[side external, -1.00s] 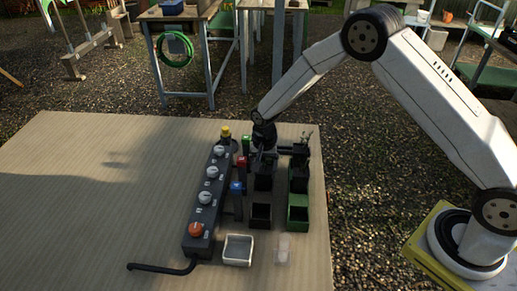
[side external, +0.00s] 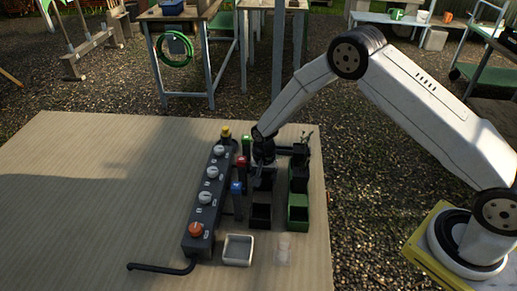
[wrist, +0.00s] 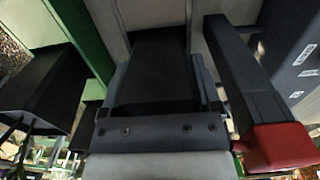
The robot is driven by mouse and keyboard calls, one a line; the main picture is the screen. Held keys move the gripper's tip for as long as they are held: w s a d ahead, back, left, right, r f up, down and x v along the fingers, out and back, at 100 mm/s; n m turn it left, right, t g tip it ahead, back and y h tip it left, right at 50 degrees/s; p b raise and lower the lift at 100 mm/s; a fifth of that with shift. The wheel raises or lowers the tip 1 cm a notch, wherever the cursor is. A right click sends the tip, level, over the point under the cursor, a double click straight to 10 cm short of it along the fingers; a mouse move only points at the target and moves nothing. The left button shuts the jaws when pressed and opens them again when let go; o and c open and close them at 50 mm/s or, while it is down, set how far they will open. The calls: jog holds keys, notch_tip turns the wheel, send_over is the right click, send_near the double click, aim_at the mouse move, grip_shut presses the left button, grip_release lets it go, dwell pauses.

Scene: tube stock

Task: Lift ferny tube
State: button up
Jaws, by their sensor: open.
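My gripper (side external: 262,168) is open and points down over the column of black bins, just right of the tubes. In the wrist view my gripper's dark jaws (wrist: 160,90) have a dark surface between them, and I cannot tell whether they touch it.
A grey control box (side external: 198,222) with several knobs stands left of the tubes. A white tray (side external: 237,250) is in front. The left of the table (side external: 90,215) is clear.

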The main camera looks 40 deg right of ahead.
dwell(0.4)
grip_shut()
jog(key=shift+r, duration=0.1)
notch_tip(320, 180, up, 18)
dwell(0.9)
jog(key=shift+s+f, duration=0.1)
jog(key=shift+f, duration=0.1)
dwell(0.4)
